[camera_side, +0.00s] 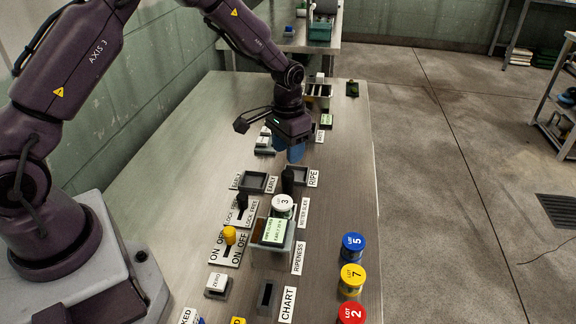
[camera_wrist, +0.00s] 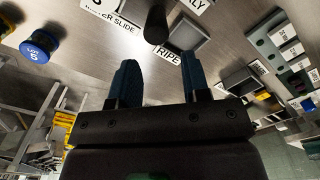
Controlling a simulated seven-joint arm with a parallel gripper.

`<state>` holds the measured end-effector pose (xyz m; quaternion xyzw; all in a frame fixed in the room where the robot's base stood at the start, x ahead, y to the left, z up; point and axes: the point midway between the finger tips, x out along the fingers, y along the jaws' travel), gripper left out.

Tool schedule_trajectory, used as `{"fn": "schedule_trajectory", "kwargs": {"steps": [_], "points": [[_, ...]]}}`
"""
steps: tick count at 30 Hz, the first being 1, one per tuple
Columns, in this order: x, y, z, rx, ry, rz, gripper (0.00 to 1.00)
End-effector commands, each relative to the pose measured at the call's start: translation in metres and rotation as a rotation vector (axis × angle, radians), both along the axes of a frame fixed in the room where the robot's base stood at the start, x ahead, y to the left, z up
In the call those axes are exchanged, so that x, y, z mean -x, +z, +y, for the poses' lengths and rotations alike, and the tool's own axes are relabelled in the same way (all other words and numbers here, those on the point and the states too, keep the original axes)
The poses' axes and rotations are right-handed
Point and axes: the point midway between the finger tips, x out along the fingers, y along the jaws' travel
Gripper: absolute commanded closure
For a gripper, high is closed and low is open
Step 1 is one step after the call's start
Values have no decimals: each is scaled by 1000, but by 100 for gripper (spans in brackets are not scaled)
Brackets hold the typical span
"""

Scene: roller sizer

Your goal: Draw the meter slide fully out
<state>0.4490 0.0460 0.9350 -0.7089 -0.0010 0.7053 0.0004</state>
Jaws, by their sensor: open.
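The meter slide's label (camera_side: 304,212) stands beside a white-topped jar marked 3 (camera_side: 283,205). A dark upright knob (camera_side: 287,181) rises just behind that jar; I take it for the slide's handle. In the wrist view the knob (camera_wrist: 156,26) is near the top edge, beyond my fingers, close to the label (camera_wrist: 112,17). My gripper (camera_side: 295,151) hangs above the bench behind the knob, with blue fingers pointing down. In the wrist view my gripper (camera_wrist: 159,68) is open, with nothing between its fingers. How far out the slide is, I cannot tell.
The EARLY tray (camera_side: 257,190) and RIPE tray (camera_side: 307,171) flank the knob. In front are a ripeness display (camera_side: 274,231) and a yellow ON/OFF knob (camera_side: 229,235). Blue (camera_side: 353,247), yellow (camera_side: 352,280) and red (camera_side: 351,314) lot jars line the right edge.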

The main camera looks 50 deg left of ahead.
Motion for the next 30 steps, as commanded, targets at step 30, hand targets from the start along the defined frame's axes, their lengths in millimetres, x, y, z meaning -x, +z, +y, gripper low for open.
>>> {"fn": "schedule_trajectory", "kwargs": {"steps": [30], "points": [[50, 73, -7, 4, 35, 54, 57]]}}
